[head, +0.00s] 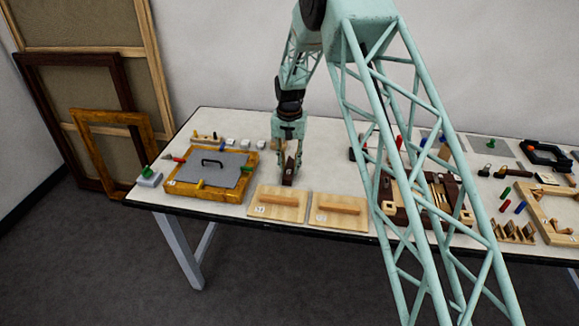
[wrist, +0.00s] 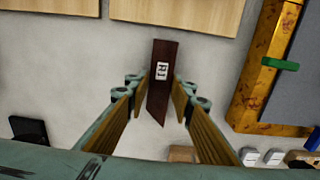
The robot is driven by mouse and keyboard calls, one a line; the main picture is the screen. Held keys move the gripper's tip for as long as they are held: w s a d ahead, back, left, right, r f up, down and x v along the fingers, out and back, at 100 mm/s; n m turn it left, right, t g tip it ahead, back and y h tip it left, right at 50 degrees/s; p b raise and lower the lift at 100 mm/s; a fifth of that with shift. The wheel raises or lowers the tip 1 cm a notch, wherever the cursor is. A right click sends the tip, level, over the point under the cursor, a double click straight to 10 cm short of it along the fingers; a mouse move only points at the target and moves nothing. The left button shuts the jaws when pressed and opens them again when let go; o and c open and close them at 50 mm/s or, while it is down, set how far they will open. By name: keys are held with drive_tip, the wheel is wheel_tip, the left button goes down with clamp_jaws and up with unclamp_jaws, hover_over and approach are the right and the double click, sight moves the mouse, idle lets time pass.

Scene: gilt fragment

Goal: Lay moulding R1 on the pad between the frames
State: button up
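Moulding R1 (wrist: 160,95) is a short dark brown strip with a white R1 label and a slanted end. I cannot tell whether the strip touches the table. A gilt frame (head: 182,191) with a grey sheet inside stands at left. A pale wood frame (head: 541,218) is at far right. I cannot pick out the pad with certainty.
Two pale boards with wooden handles, one left (head: 262,212) and one right (head: 322,217), lie along the front edge near my gripper. Small white blocks (head: 231,142) sit behind the gilt frame. Dark brown pieces (head: 398,215) lie behind my arm's lattice, partly hidden.

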sight(289, 168)
drive_tip(key=o, duration=0.4)
drive_tip(key=shift+c, duration=0.2)
drive_tip(key=shift+r, duration=0.2)
wheel_tip(289, 168, up, 12)
idle(0.5)
idle(0.8)
